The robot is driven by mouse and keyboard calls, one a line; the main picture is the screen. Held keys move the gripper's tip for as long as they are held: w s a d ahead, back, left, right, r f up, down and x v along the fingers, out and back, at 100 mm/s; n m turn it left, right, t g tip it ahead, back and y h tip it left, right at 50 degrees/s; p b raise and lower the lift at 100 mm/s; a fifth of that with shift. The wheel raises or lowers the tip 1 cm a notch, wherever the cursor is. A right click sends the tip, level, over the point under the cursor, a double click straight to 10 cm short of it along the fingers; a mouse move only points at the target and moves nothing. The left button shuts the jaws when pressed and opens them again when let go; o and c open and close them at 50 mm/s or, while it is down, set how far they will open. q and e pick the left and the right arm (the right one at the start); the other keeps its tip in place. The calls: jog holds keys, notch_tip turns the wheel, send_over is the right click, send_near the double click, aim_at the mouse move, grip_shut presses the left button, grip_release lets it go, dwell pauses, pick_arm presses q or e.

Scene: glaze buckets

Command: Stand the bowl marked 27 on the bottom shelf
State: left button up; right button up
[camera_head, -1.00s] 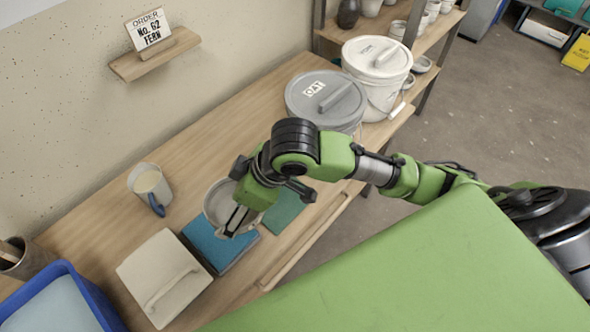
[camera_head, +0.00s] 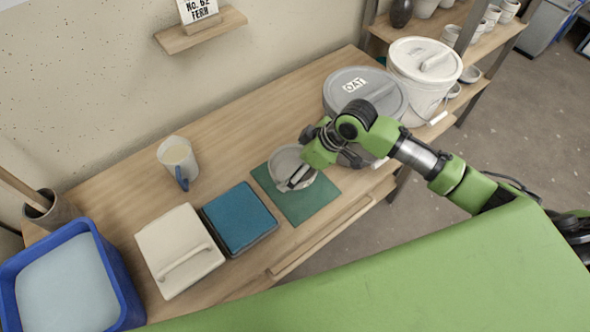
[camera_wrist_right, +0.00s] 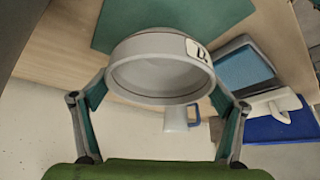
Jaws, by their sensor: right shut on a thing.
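A pale grey bowl (camera_head: 284,160) is in my right gripper (camera_head: 298,180), over the dark green mat (camera_head: 310,205) on the workbench. In the right wrist view the bowl (camera_wrist_right: 160,75) lies between the two fingers of my right gripper (camera_wrist_right: 158,98), one at each side. A white label (camera_wrist_right: 197,50) with a dark mark is on its side, but I cannot read the number fully. Whether the bowl touches the mat is hard to tell. The shelf rack (camera_head: 480,45) stands at the upper right, with small bowls on a lower board, partly hidden by the buckets. My left gripper is out of view.
A grey-lidded bucket marked OAT (camera_head: 365,92) and a white bucket (camera_head: 425,75) stand between the mat and the rack. Left of the mat are a blue pad (camera_head: 240,217), a beige lidded box (camera_head: 180,250), a mug (camera_head: 178,155) and a blue tub (camera_head: 125,285).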

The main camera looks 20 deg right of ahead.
aim_at(294, 170)
jog(key=shift+w+d+f, duration=0.25)
jog(key=shift+f, duration=1.6)
jog(key=shift+f, duration=0.1)
jog(key=o, duration=1.2)
jog(key=shift+o, duration=0.2)
